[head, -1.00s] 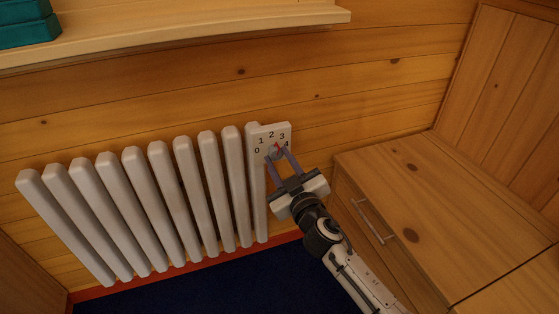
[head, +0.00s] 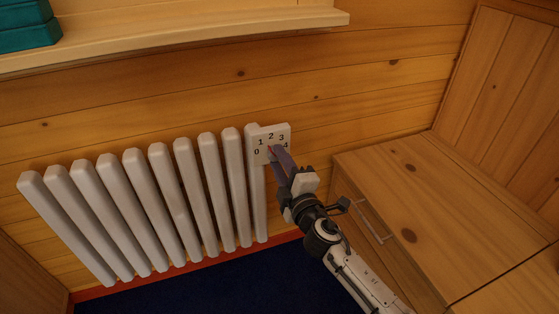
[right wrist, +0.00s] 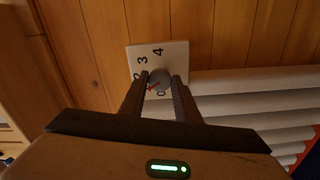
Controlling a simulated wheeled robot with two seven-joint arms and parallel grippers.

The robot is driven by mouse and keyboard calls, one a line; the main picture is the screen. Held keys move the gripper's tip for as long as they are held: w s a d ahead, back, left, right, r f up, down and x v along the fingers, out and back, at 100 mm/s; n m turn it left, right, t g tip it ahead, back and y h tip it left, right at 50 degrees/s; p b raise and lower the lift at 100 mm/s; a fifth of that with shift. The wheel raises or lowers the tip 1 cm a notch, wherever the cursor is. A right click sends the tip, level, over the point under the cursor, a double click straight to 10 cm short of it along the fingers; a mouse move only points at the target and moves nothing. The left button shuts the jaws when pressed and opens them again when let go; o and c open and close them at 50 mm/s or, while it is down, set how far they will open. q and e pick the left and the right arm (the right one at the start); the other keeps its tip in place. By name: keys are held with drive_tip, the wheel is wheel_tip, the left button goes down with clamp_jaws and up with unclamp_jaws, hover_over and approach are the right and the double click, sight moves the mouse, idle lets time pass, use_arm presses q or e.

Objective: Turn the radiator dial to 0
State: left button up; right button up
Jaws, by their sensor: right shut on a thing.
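The radiator dial is a small grey knob (right wrist: 159,79) with a red pointer, on a white plate (head: 268,132) numbered 0 to 4 at the right end of the white radiator (head: 150,205). My right gripper (head: 276,151) is shut on the knob, one finger on each side, as the right wrist view (right wrist: 160,82) shows. In that view the red pointer (right wrist: 152,87) aims between the 2 and the 0, towards where the 1 is hidden by a finger. In the head view the fingers cover most of the knob. My left gripper is not in view.
A wooden cabinet (head: 440,205) with a metal handle stands close to the right of my right arm. A wooden shelf (head: 200,30) with teal boxes (head: 27,30) is above the radiator. The blue floor (head: 190,285) below is clear.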

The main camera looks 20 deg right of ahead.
drive_tip(key=n+p, duration=0.2)
drive_tip(key=n, duration=0.9)
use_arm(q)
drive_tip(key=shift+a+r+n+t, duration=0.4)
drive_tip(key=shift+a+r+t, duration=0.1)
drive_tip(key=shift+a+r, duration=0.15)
use_arm(e)
drive_tip(key=shift+n, duration=0.3)
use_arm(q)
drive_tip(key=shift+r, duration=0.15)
use_arm(e)
drive_tip(key=o, duration=1)
drive_tip(key=shift+o, duration=0.2)
